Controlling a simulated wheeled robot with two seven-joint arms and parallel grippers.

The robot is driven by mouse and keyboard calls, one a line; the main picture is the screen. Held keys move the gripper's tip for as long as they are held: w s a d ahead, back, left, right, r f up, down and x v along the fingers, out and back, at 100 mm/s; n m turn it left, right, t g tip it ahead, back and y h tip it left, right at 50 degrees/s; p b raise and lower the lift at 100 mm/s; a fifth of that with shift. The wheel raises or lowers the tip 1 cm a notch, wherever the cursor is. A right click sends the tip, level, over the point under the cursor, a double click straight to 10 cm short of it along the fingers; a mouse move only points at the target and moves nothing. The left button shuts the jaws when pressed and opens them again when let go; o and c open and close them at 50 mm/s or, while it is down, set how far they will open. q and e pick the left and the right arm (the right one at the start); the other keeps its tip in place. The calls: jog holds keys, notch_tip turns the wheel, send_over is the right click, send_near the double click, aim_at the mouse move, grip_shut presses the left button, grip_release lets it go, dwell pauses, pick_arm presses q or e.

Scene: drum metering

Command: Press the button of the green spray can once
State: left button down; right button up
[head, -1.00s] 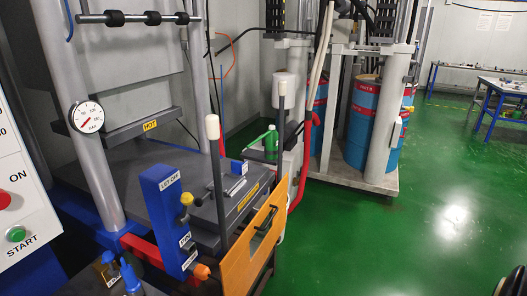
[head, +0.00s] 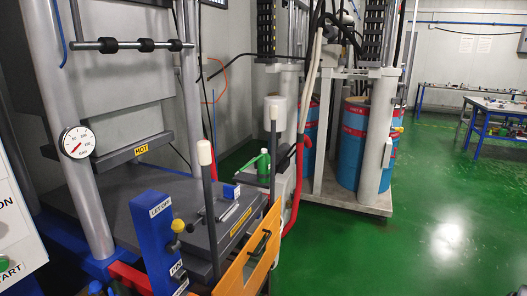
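In the head view the green spray can (head: 263,163) stands upright beyond the dark press table, next to a thin upright post. It is small and its button is too small to make out clearly. Neither of my grippers is in the head view, so I cannot see where they are relative to the can.
A blue post labelled LET OFF (head: 158,240) and an orange panel with a handle (head: 248,262) stand in front of the can. The press table (head: 150,190) is at the left. Blue drums (head: 355,145) stand behind. The green floor (head: 400,240) at the right is clear.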

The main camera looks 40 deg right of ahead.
jog(key=shift+c, duration=0.3)
grip_shut()
dwell(1.4)
